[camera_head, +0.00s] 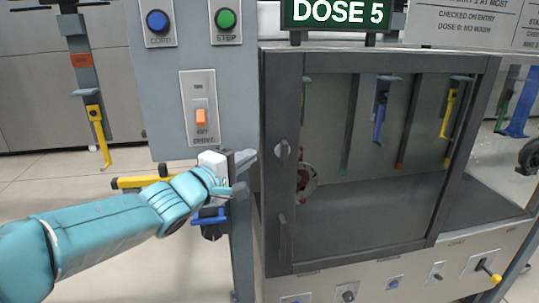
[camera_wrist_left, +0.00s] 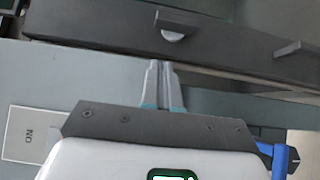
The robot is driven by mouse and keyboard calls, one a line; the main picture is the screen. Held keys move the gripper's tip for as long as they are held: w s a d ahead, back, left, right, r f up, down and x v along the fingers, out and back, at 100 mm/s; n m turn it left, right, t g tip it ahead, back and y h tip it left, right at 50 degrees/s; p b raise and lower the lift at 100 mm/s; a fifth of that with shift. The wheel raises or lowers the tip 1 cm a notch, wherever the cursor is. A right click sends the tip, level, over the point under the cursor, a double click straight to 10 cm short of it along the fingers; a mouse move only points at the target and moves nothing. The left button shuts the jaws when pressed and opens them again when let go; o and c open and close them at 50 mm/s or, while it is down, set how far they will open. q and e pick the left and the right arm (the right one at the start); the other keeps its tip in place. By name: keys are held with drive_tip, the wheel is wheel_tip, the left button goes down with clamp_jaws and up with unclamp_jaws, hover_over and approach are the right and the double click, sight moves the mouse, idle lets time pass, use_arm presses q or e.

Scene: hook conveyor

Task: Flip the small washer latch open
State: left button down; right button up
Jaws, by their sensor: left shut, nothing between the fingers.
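The small washer latch (camera_head: 282,153) is a grey rounded tab on the left upright of the washer's dark door frame (camera_head: 278,190). In the left wrist view the latch (camera_wrist_left: 172,35) appears as a pale rounded piece under a dark tab, just beyond my fingertips. My left gripper (camera_head: 248,157) is left of the latch in the head view, pointing toward the door frame. In the left wrist view its two fingers (camera_wrist_left: 163,66) are together and empty. A small gap seems to separate them from the latch; contact cannot be told. My right gripper is not in view.
A dark handle (camera_head: 283,237) sits lower on the door frame. A grey panel (camera_head: 180,105) with buttons and an orange switch (camera_head: 201,117) stands left. A yellow bar (camera_head: 138,182) and a blue-handled piece (camera_head: 209,219) are close to my left wrist.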

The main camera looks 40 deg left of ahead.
sight(281, 145)
use_arm(q)
drive_tip(key=w, duration=0.1)
drive_tip(key=w+d, duration=0.1)
drive_tip(key=w, duration=0.1)
drive_tip(key=w+d, duration=0.1)
drive_tip(key=w, duration=0.1)
drive_tip(key=shift+w+d+b, duration=0.25)
drive_tip(key=shift+b, duration=0.05)
drive_tip(key=shift+s+d+r, duration=0.1)
drive_tip(key=shift+s+r, duration=0.05)
drive_tip(key=shift+s, duration=0.15)
drive_tip(key=shift+w, duration=0.25)
drive_tip(key=shift+s, duration=0.1)
drive_tip(key=shift+r, duration=0.1)
drive_tip(key=shift+r+p, duration=0.1)
drive_tip(key=shift+p, duration=0.3)
